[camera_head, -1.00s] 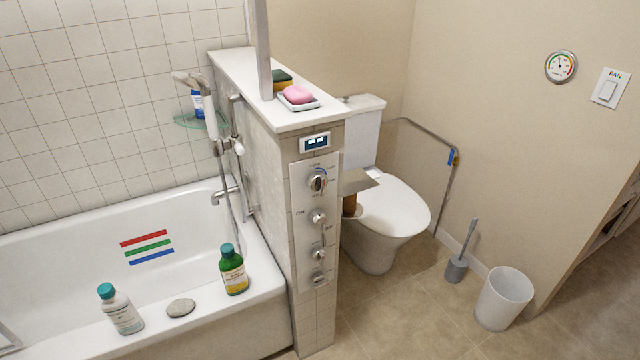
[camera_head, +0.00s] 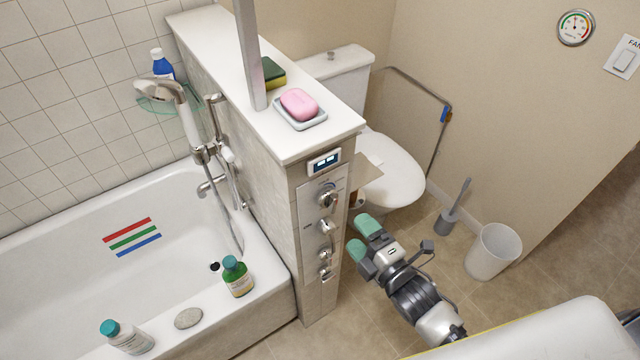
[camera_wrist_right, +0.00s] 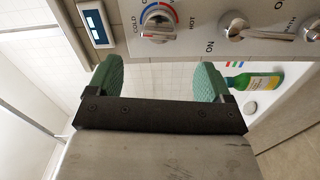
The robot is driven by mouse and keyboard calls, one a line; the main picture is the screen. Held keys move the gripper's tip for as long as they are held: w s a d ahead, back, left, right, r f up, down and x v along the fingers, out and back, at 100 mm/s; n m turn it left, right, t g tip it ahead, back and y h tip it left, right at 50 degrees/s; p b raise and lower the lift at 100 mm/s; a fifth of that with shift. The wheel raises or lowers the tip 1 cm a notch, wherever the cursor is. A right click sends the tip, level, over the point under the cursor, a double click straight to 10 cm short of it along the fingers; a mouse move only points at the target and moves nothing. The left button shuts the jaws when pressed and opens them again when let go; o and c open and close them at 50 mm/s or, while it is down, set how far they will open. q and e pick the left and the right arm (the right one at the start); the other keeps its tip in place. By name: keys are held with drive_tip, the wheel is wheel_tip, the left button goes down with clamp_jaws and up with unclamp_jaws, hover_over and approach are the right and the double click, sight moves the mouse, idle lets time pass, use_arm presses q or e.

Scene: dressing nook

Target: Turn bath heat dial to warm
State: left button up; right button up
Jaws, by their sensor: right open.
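The bath heat dial (camera_head: 328,198) is a round silver knob at the top of the control panel (camera_head: 312,262) on the end of the tiled half wall. In the right wrist view the dial (camera_wrist_right: 159,22) has a blue and red arc around it, with COLD on its left and HOT on its right. My right gripper (camera_head: 362,237) has green finger pads and is open and empty. It is to the right of the panel and lower than the dial in the head view. In the wrist view its fingers (camera_wrist_right: 158,82) are below the dial, apart from it. My left gripper is not in view.
A small display (camera_head: 324,162) sits above the dial. Other knobs (camera_head: 326,227) are below it. A pink soap (camera_head: 299,104) lies in a dish on the ledge. Bottles (camera_head: 237,276) stand on the bathtub rim. The toilet (camera_head: 390,170) and bin (camera_head: 493,252) are to the right.

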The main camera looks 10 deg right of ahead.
sight(335, 207)
drive_tip(key=x, duration=0.2)
drive_tip(key=p+x, duration=0.1)
drive_tip(key=x, duration=0.2)
drive_tip(key=shift+r, duration=0.25)
drive_tip(key=p+x, duration=0.1)
drive_tip(key=x, duration=0.3)
drive_tip(key=shift+f, duration=0.2)
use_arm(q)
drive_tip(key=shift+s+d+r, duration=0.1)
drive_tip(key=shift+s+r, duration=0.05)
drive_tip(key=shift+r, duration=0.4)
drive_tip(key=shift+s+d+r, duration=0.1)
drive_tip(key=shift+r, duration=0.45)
use_arm(e)
drive_tip(key=shift+w+a+f, duration=0.1)
drive_tip(key=shift+w+a, duration=0.05)
drive_tip(key=shift+w, duration=0.3)
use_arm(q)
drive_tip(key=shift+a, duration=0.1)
use_arm(e)
drive_tip(key=c, duration=0.9)
